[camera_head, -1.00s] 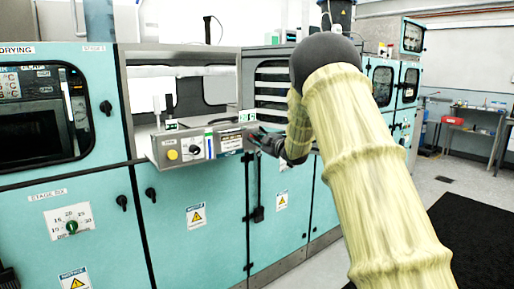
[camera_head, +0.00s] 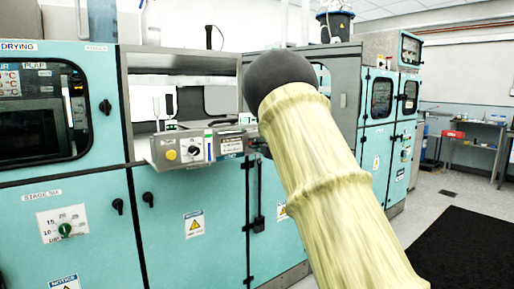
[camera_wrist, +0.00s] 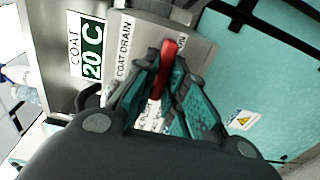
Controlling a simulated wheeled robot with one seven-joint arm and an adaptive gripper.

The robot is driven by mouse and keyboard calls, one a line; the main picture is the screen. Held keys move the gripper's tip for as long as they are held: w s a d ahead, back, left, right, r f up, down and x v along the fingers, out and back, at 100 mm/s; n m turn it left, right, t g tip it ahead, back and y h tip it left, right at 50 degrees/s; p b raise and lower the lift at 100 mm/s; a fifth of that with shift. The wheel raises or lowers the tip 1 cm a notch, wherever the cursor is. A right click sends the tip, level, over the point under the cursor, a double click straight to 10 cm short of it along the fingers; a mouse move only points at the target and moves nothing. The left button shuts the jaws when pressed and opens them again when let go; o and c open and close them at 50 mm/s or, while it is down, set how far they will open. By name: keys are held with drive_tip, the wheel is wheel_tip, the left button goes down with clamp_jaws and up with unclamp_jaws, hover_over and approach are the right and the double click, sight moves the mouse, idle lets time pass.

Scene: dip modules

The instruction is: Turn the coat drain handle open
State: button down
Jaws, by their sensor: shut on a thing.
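The coat drain handle (camera_wrist: 169,52) is a red lever in the wrist view. It stands out from a grey panel (camera_wrist: 190,38) between a "COAT DRAIN" label (camera_wrist: 124,47) and a label ending in "N" at right. My gripper (camera_wrist: 164,82) is shut on the red handle, with its teal-padded fingers on either side of it. The fingers hide the lower part of the handle and some labels. In the head view my arm hides the handle and nearly all of the gripper.
A green "20 C" sign (camera_wrist: 92,52) is left of the panel. In the head view, a control box (camera_head: 197,148) with a yellow button and a dial juts from the teal cabinets (camera_head: 172,205). Clear floor and a black mat (camera_head: 463,238) lie at right.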

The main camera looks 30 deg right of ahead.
drive_tip(key=shift+f, duration=0.15)
drive_tip(key=c, duration=1.5)
unclamp_jaws()
drive_tip(key=shift+s, duration=0.1)
drive_tip(key=s, duration=0.8)
drive_tip(key=s+d, duration=0.1)
drive_tip(key=s, duration=0.3)
drive_tip(key=shift+w, duration=0.1)
